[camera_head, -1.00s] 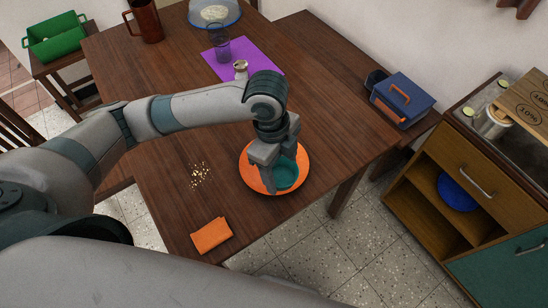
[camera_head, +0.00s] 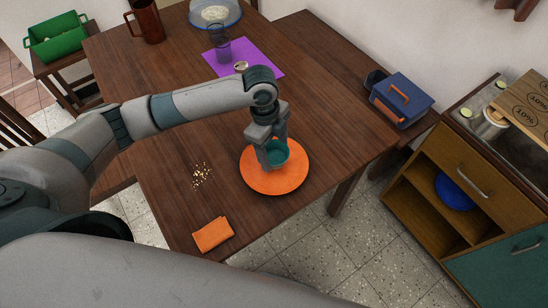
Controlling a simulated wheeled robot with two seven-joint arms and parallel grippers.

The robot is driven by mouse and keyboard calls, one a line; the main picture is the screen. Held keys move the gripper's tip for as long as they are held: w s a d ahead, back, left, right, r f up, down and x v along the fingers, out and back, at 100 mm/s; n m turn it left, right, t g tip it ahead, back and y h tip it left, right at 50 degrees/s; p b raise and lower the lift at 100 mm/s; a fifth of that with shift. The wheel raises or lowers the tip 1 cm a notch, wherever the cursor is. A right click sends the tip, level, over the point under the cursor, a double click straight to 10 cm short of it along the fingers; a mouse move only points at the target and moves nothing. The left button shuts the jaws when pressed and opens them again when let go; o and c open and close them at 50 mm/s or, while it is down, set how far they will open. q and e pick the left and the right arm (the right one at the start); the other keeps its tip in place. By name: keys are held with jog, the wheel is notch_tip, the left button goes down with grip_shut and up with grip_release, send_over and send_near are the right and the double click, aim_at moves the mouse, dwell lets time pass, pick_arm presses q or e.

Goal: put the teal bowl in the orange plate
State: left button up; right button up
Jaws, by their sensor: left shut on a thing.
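The orange plate (camera_head: 274,182) lies flat near the front right edge of the wooden table. The teal bowl (camera_head: 277,153) is upright over the back part of the plate and appears raised off it. My left gripper (camera_head: 266,155) is above the plate, shut on the bowl's wall. The gripper's fingers hide the bowl's left side. The gap between bowl and plate is hard to judge from this angle. My right gripper is out of view.
An orange folded cloth (camera_head: 212,234) and scattered crumbs (camera_head: 201,176) lie left of the plate. A purple mat (camera_head: 262,62) with a dark glass (camera_head: 222,50) and a small jar (camera_head: 241,67) is farther back. A blue box (camera_head: 403,99) stands right. The table between is clear.

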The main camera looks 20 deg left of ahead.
aim_at(274, 158)
pick_arm(q)
notch_tip(274, 158, down, 3)
jog(key=shift+r+p, duration=0.1)
jog(key=shift+p, duration=0.4)
jog(key=shift+f, duration=0.55)
jog(key=shift+f, duration=0.1)
jog(key=o, duration=1)
jog(key=shift+o, duration=0.2)
notch_tip(274, 158, up, 12)
jog(key=a+b, duration=0.1)
jog(key=b, duration=0.1)
jog(key=shift+w+a+b, duration=0.25)
jog(key=shift+a+b, duration=0.05)
jog(key=shift+a, duration=0.05)
